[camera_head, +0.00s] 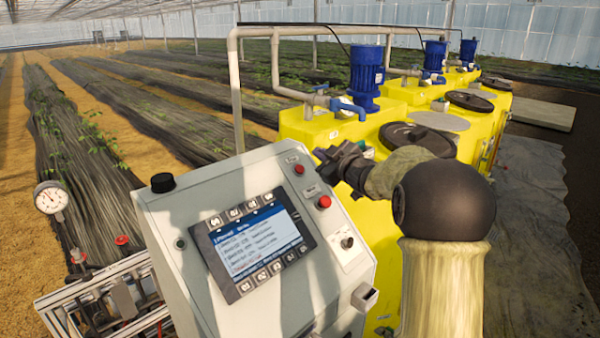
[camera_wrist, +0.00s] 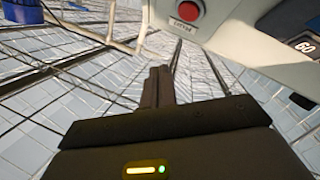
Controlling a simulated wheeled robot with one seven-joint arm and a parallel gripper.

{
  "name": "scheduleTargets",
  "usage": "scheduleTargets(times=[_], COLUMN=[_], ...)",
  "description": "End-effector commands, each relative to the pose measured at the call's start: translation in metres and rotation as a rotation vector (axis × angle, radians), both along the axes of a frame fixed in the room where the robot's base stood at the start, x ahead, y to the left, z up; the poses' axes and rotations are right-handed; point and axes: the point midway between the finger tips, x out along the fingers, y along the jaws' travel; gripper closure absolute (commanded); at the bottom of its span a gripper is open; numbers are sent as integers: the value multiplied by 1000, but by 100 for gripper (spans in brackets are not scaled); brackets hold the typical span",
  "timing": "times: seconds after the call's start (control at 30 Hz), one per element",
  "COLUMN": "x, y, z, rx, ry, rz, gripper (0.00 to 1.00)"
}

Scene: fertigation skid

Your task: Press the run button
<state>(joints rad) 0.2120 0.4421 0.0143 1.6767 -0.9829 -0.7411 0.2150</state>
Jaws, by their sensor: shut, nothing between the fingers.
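The pale control box (camera_head: 225,215) has a tilted screen panel (camera_head: 255,245) with rows of dark keys above and below the display. Two red buttons sit to the right of the screen, an upper one (camera_head: 299,169) and a lower one (camera_head: 324,202). Their labels are too small to read, so I cannot tell which control is run. In the wrist view a red button (camera_wrist: 189,9) and a dark key (camera_wrist: 305,47) show at the top. My gripper (camera_head: 322,157) is shut and empty, just right of the upper button; its fingers (camera_wrist: 158,84) also show, apart from the panel.
A black knob (camera_head: 163,183) tops the box, and a key switch (camera_head: 347,243) sits at its lower right. Yellow tanks (camera_head: 310,128) with blue pumps (camera_head: 366,75) stand behind. A pressure gauge (camera_head: 51,197) and pipe frame stand at left.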

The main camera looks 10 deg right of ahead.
Motion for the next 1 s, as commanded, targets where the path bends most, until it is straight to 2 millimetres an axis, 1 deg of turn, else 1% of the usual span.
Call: scheduleTargets(times=[0.03, 0.1, 0.3, 0.5, 0.63, 1.0], x=[4, 8, 21, 32, 36, 36], y=[3, 7, 16, 24, 26, 26], z=[-9, -15, -33, -46, -49, -49], rx=[0, 0, 1, 0, 0, 0], ry=[0, 0, 0, -1, -1, -1], rz=[2, 3, 1, 1, 1, 1], gripper=[100, 100, 100, 100, 100, 100])
